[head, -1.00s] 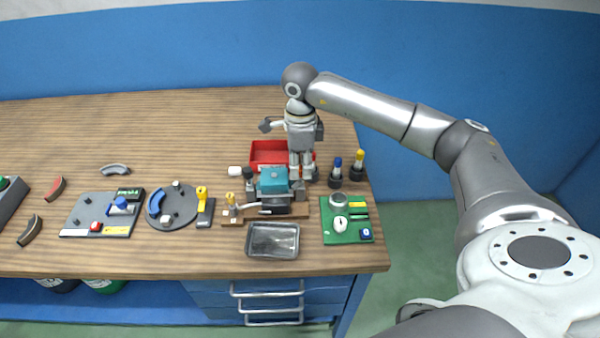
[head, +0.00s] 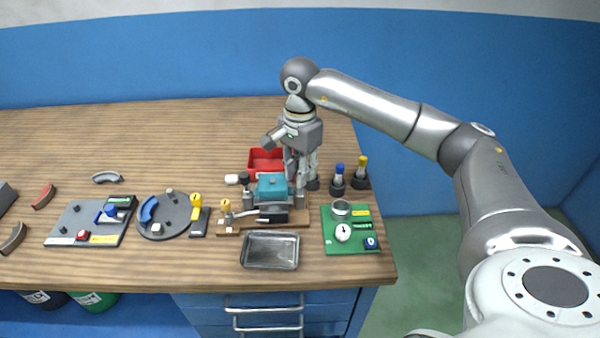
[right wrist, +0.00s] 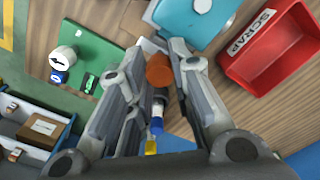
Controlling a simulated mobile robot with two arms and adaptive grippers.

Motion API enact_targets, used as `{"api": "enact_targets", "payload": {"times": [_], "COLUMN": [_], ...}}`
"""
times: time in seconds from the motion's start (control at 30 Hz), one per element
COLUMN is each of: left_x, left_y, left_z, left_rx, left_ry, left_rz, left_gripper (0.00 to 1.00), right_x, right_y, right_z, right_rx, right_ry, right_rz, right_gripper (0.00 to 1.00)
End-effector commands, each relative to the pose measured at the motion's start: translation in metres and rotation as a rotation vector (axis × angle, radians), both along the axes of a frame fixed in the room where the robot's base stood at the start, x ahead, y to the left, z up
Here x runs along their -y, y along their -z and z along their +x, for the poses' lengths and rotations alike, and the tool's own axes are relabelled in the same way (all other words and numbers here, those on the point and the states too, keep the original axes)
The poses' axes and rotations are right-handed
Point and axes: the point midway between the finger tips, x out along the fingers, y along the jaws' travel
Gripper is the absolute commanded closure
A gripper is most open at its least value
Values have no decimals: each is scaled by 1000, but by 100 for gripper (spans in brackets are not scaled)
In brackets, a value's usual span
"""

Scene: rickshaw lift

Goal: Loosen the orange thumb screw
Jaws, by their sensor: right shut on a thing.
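The orange thumb screw (right wrist: 158,71) shows in the right wrist view as a round orange head between my right gripper's two fingers (right wrist: 160,58). The gripper is shut on it. In the head view my right gripper (head: 299,180) points down at the right side of the fixture with the teal block (head: 272,186), and hides the screw there. The teal block also shows at the top of the right wrist view (right wrist: 196,17). My left gripper is not in view.
A red scrap bin (head: 259,160) stands just behind the fixture. A metal tray (head: 270,250) lies in front, a green board (head: 349,244) to the right. Blue- and yellow-topped bottles (head: 338,178) stand close on the right. Boards and loose parts lie left.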

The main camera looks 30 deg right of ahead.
Motion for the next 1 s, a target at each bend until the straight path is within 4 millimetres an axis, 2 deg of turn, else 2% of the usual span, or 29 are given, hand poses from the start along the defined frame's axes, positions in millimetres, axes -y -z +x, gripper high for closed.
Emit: {"api": "enact_targets", "payload": {"times": [0.6, 0.63, 0.8, 1.0], "left_x": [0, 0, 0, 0], "left_y": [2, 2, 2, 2], "left_z": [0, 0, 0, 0], "left_rx": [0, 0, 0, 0], "left_ry": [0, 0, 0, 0], "left_rz": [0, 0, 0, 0], "left_gripper": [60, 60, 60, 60], "right_x": [2, 2, 1, 1], "right_y": [-2, -2, -2, -1], "right_z": [1, 1, 1, 1], "right_rx": [6, 6, 4, 2], "right_ry": [-37, -37, -38, -38], "right_rz": [-2, -2, -1, 0], "right_gripper": [100, 77, 56, 56]}}
